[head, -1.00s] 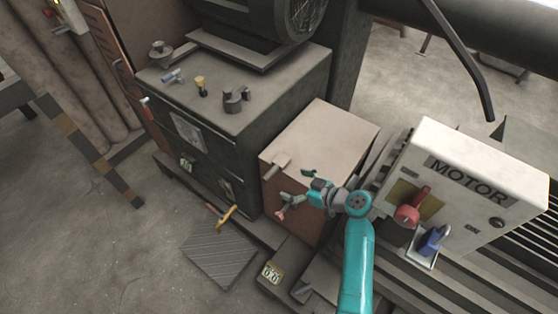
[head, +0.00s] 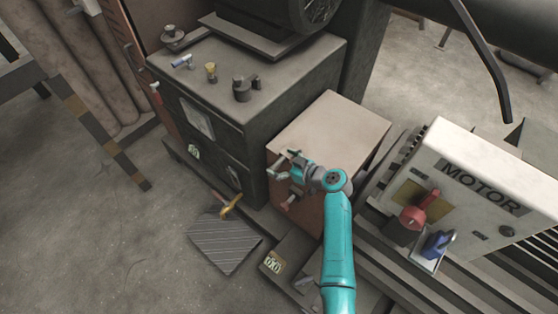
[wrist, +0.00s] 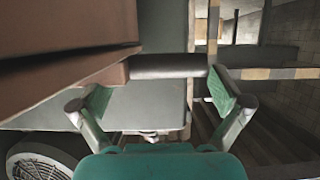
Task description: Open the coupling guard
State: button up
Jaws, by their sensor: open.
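The coupling guard (head: 335,122) is a box with a beige top and red-brown sides, standing between the dark cabinet and the motor panel. It looks closed. In the wrist view its brown side (wrist: 70,35) fills the upper left. A dark grey bar (wrist: 168,66), apparently the guard's handle, sticks out from it. My gripper (head: 286,165) is at the guard's front upper edge. In the wrist view my gripper (wrist: 160,96) is open, with the bar across the gap near the fingertips. I cannot tell whether a finger touches it. The handle is mostly hidden by my gripper in the head view.
The dark cabinet (head: 265,125) stands close on the left, with a yellow handle (head: 231,205) low in front. The motor panel (head: 470,185) with red and blue switches is on the right.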

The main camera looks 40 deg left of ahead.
jog(key=shift+a+f, duration=0.15)
jog(key=shift+a, duration=0.3)
jog(key=c, duration=1.4)
jog(key=shift+d+r+y, duration=0.15)
jog(key=shift+r+y, duration=0.25)
jog(key=shift+r, duration=0.35)
jog(key=shift+s+d+r+t+y, duration=0.2)
jog(key=shift+d+r+y, duration=1.5)
jog(key=shift+d+r, duration=0.8)
jog(key=shift+s+d+r+t+y, duration=0.2)
jog(key=shift+d+r+y, duration=1.65)
jog(key=shift+r, duration=1.1)
jog(key=shift+s+d+r+t+y, duration=0.1)
jog(key=shift+d+r+t+y, duration=0.1)
jog(key=shift+d+r+y, duration=1.85)
jog(key=shift+d+r+h, duration=0.25)
jog(key=shift+r+h, duration=0.25)
jog(key=shift+r, duration=0.2)
